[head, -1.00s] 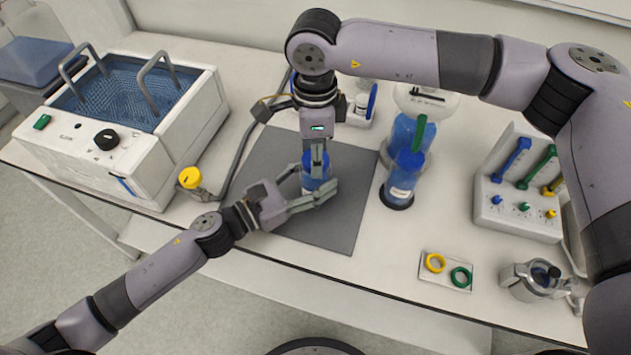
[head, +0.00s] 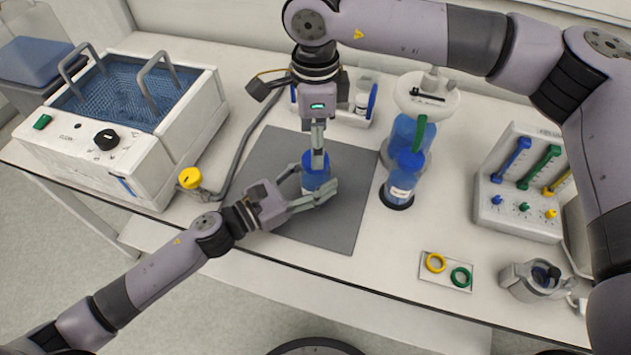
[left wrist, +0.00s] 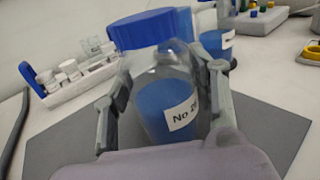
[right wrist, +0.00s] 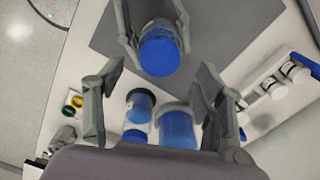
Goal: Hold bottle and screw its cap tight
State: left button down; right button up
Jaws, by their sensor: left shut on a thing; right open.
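The bottle (left wrist: 160,100) is clear with blue contents, a white label and a blue cap (left wrist: 142,28). It stands upright on the grey mat (head: 350,205). The cap sits on the bottle's neck. My left gripper (head: 312,190) is shut around the bottle's body from the front left, and its fingers show on both sides in the left wrist view. My right gripper (head: 318,160) points down above the cap. In the right wrist view its fingers (right wrist: 160,110) are spread with nothing between them, and the blue cap (right wrist: 159,57) lies beyond them, apart from the fingertips.
A water bath (head: 130,115) stands at the left, with a yellow-capped piece (head: 190,178) beside the mat. A blue-filled reactor (head: 402,165) stands close right of the mat. A white rack of small bottles (head: 350,112) is behind. A ring plate (head: 445,271) lies front right.

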notch_tip(320, 180, up, 8)
dwell(0.4)
pick_arm(q)
jog(key=c, duration=0.6)
grip_release()
jog(key=v, duration=1.2)
jog(key=shift+r, duration=0.1)
